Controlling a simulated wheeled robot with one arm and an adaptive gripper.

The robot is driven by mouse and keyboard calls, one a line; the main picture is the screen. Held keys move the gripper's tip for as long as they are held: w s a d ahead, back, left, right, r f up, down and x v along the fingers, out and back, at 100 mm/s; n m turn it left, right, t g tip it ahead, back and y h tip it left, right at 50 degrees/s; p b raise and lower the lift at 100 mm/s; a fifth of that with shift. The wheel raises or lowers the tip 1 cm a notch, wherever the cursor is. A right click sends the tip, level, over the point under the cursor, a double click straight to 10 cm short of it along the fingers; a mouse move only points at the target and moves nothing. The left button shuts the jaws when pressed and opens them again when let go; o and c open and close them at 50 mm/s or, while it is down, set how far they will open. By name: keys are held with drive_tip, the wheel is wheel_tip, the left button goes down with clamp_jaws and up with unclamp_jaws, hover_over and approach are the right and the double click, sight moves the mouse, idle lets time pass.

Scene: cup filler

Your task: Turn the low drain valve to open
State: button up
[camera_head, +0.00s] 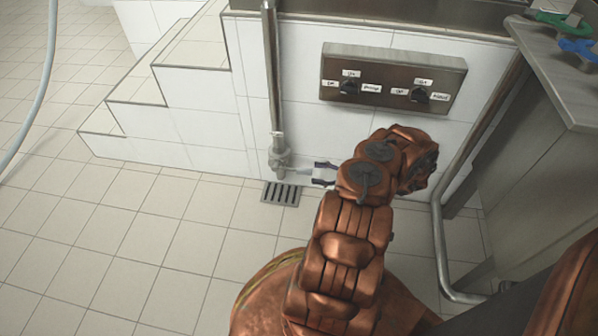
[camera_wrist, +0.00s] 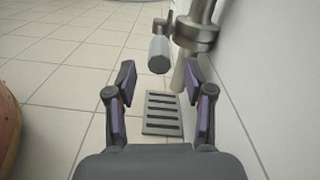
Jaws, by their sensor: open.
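The low drain valve (camera_head: 279,160) sits at the foot of a vertical metal pipe against the white tiled wall.
A floor drain grate (camera_head: 281,194) lies under the valve. Tiled steps (camera_head: 165,85) rise to the left. A control panel (camera_head: 392,80) with two knobs is on the wall above my arm. A metal cabinet (camera_head: 545,150) stands at right. The tiled floor (camera_head: 130,230) at left is clear.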

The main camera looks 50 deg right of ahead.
sight(301, 171)
drive_tip(key=shift+b+x, duration=1)
drive_tip(key=shift+x, duration=2.3)
drive_tip(key=shift+f, duration=0.1)
clamp_jaws()
